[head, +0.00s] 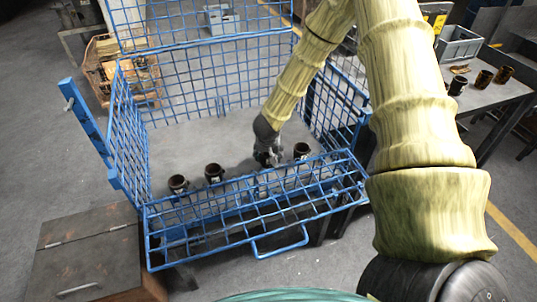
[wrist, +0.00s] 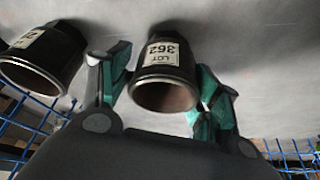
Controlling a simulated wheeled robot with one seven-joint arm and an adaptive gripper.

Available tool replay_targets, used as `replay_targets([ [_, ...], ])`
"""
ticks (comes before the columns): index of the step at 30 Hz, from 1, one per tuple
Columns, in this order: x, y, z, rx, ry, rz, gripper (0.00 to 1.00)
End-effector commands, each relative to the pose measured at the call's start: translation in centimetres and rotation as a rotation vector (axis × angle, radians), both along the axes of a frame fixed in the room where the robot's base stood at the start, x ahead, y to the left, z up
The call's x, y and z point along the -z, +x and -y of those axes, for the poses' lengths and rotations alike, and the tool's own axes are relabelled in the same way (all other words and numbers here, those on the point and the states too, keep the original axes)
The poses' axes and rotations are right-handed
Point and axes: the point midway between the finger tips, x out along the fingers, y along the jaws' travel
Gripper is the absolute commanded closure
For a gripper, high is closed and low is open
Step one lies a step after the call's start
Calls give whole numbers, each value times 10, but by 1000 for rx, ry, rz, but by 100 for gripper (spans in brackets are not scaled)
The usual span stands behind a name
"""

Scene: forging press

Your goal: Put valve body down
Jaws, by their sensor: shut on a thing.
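My gripper (head: 268,158) is inside the blue wire cage, low over its grey floor (head: 190,145). In the wrist view its green fingers (wrist: 165,92) are on both sides of a dark valve body (wrist: 163,72), shut on it. This valve body has a white label reading LOT 362 and its open end faces the camera. In the head view the gripper mostly hides it, and I cannot tell whether it touches the floor. Two dark valve bodies (head: 214,173) (head: 178,184) stand to the left of my gripper, and one (head: 301,151) stands to the right.
The cage's front wire panel (head: 255,228) is folded outward; mesh sides and back stand up. Another labelled valve body (wrist: 42,55) is close to the left finger. A table (head: 490,98) at right holds several dark parts and a grey crate (head: 459,44). A brown box (head: 95,250) stands front left.

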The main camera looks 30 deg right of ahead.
Motion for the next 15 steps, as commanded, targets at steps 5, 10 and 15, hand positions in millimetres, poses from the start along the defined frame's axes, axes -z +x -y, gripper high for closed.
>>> replay_targets([
  [5,2,0,0,0,0,0,30],
  [10,2,0,0,0,0,0,16],
  [15,2,0,0,0,0,0,16],
])
